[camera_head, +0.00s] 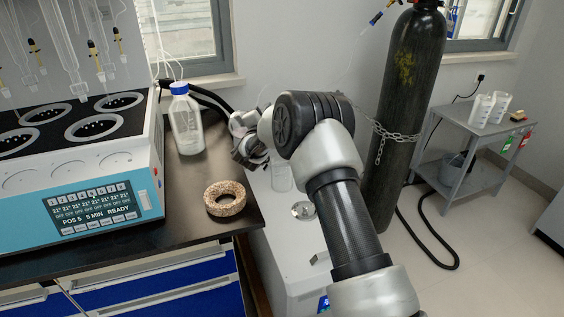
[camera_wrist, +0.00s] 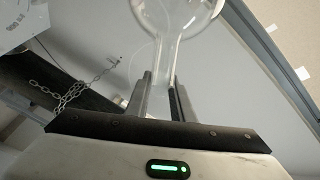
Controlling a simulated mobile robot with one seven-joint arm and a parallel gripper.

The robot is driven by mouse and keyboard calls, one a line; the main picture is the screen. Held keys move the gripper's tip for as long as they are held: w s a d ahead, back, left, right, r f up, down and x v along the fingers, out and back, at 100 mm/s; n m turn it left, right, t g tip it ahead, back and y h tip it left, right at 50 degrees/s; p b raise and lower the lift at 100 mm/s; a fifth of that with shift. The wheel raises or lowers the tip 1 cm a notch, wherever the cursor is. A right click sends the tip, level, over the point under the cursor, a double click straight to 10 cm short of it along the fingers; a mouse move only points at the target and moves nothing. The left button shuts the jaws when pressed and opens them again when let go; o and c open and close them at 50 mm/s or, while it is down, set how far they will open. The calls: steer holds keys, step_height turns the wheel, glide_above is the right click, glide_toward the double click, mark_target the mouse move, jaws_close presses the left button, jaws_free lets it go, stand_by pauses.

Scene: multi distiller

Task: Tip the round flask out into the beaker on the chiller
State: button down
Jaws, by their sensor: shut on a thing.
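My gripper (camera_wrist: 160,88) is shut on the neck of the clear round flask (camera_wrist: 178,14) in the wrist view. The bulb lies beyond the fingertips at the top of that picture, and the glass looks empty or holds clear liquid; I cannot tell which. The wrist view is strongly rolled. In the head view my gripper (camera_head: 246,150) is at the back, over the far end of the chiller, partly behind my arm; the flask is hard to make out there. The clear beaker (camera_head: 282,180) stands on the white chiller (camera_head: 287,236), just right of and below my gripper.
A cork ring (camera_head: 225,198) lies empty on the dark bench (camera_head: 185,229). A blue-capped bottle (camera_head: 186,121) stands behind it, close to my gripper. The multi-position distiller (camera_head: 80,165) fills the left. A chained black gas cylinder (camera_head: 405,110) stands right of my arm.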

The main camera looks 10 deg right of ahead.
steer(key=shift+d+f+m+b, duration=0.1)
steer(key=shift+f+m+b, duration=0.6)
steer(key=shift+m, duration=0.4)
stand_by(0.3)
steer(key=shift+s+d+f+m+b, duration=0.25)
steer(key=shift+d+f+m+b, duration=0.2)
steer(key=shift+d+f+m, duration=0.35)
stand_by(0.4)
steer(key=shift+a+f, duration=0.1)
steer(key=shift+f, duration=0.15)
steer(key=shift+f+m, duration=0.1)
steer(key=shift+m, duration=0.2)
steer(key=shift+f+m, duration=0.4)
steer(key=shift+f, duration=0.25)
steer(key=shift+f+m, duration=0.4)
steer(key=shift+f, duration=0.05)
steer(key=shift+d+f+m, duration=0.2)
steer(key=shift+f+m, duration=0.3)
steer(key=shift+m, duration=0.1)
steer(key=shift+s+d+m, duration=0.1)
steer(key=shift+d+m, duration=0.05)
steer(key=shift+m, duration=0.75)
steer(key=shift+f+m, duration=0.35)
steer(key=shift+m, duration=0.05)
stand_by(1.7)
